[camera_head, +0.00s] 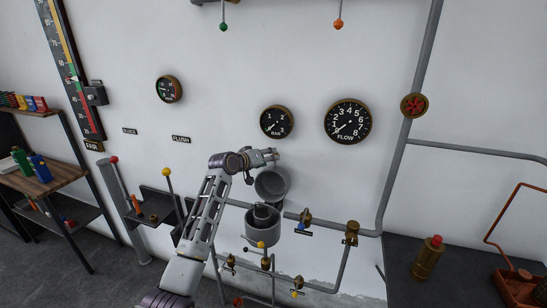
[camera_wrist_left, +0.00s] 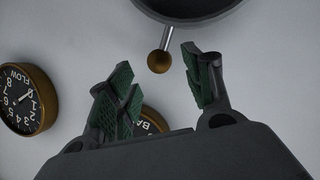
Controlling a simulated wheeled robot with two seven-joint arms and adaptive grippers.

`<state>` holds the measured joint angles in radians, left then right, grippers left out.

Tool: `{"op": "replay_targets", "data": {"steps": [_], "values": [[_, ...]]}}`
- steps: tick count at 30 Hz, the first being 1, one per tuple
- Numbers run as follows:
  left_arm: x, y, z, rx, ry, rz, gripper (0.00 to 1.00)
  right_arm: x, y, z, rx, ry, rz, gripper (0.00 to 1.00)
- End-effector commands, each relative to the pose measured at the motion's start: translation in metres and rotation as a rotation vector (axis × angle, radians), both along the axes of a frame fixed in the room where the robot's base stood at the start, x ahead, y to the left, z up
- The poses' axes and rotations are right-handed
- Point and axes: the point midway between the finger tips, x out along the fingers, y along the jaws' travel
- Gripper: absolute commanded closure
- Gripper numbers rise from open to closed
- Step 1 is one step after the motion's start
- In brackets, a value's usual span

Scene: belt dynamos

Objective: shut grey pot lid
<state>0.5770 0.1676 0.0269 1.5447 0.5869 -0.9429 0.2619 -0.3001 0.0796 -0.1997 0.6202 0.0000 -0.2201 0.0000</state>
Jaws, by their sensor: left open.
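The grey pot (camera_head: 263,238) stands low by the wall, with something dark inside it. Its grey lid (camera_head: 272,184) is open, tilted up behind the pot. In the left wrist view the lid's dark rim (camera_wrist_left: 190,14) shows at the top, with a thin stem ending in a brown ball knob (camera_wrist_left: 159,62). My left gripper (camera_head: 272,156) is open just above the raised lid. In the wrist view its green-padded fingers (camera_wrist_left: 158,72) stand apart, and the knob appears in the gap near the fingertips. I cannot tell whether either finger touches it. My right gripper is not in view.
The BAR gauge (camera_head: 276,122) and FLOW gauge (camera_head: 347,121) are on the wall above. Pipes with small valves (camera_head: 305,217) run beside and below the pot. A lever with a yellow ball (camera_head: 166,172) stands left of my arm. A brass canister (camera_head: 427,259) stands on the right bench.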

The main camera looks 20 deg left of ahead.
Motion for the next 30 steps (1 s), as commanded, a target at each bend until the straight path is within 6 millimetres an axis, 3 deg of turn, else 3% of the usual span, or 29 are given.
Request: {"op": "replay_targets", "data": {"steps": [15, 30], "values": [[0.035, -0.012, -0.012, 0.001, 0.0, 0.0, 0.49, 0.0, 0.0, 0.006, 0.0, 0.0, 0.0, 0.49], [0.042, -0.015, -0.015, 0.001, 0.0, 0.0, 0.49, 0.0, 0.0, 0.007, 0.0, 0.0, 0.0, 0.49]]}}
